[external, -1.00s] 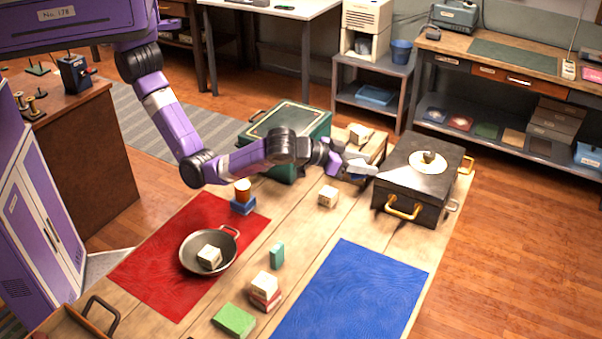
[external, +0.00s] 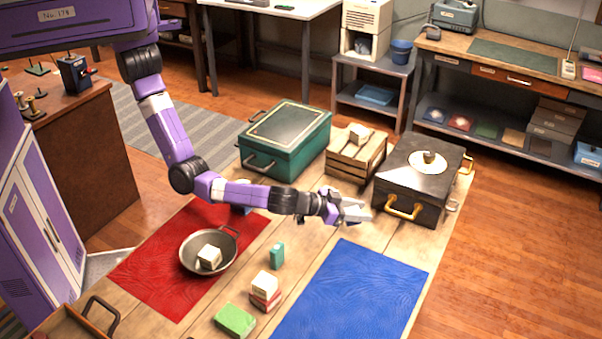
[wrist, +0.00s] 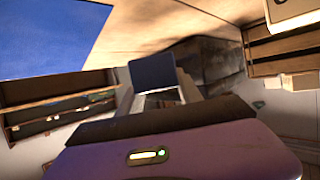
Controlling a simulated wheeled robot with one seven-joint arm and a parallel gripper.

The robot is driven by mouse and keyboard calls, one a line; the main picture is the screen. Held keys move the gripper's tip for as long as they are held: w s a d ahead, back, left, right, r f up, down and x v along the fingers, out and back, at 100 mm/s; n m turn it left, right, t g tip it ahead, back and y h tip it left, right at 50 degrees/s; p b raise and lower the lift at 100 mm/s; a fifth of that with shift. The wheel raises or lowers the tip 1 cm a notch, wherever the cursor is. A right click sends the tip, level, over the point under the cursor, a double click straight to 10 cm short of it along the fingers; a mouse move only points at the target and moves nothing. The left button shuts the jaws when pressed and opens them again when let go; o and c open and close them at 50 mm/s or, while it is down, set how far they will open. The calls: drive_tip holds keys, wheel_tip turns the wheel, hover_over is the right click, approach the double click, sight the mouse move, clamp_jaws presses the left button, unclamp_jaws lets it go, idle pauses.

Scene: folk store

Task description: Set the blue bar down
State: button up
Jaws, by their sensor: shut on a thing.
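My gripper (external: 360,212) is over the table, in front of the black chest and beyond the far edge of the blue mat (external: 350,290). In the wrist view my gripper is shut on the blue bar (wrist: 153,70), which shows as a dark blue block between the fingers. In the external view the bar cannot be made out, and whether it touches the table cannot be told. The blue mat also shows in the wrist view (wrist: 50,38).
The black chest (external: 405,185), slatted crate (external: 355,160) and green case (external: 290,140) stand at the back. A pan (external: 193,258) with a cream block is on the red mat (external: 150,270). Stacked blocks (external: 264,290) stand left of the blue mat, which is bare.

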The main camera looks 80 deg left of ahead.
sight(356, 229)
drive_tip(key=shift+f, duration=2.25)
drive_tip(key=o, duration=1.3)
drive_tip(key=shift+o, duration=0.2)
drive_tip(key=shift+s, duration=0.1)
drive_tip(key=v, duration=1.2)
drive_tip(key=shift+r, duration=0.1)
drive_tip(key=shift+r, duration=0.1)
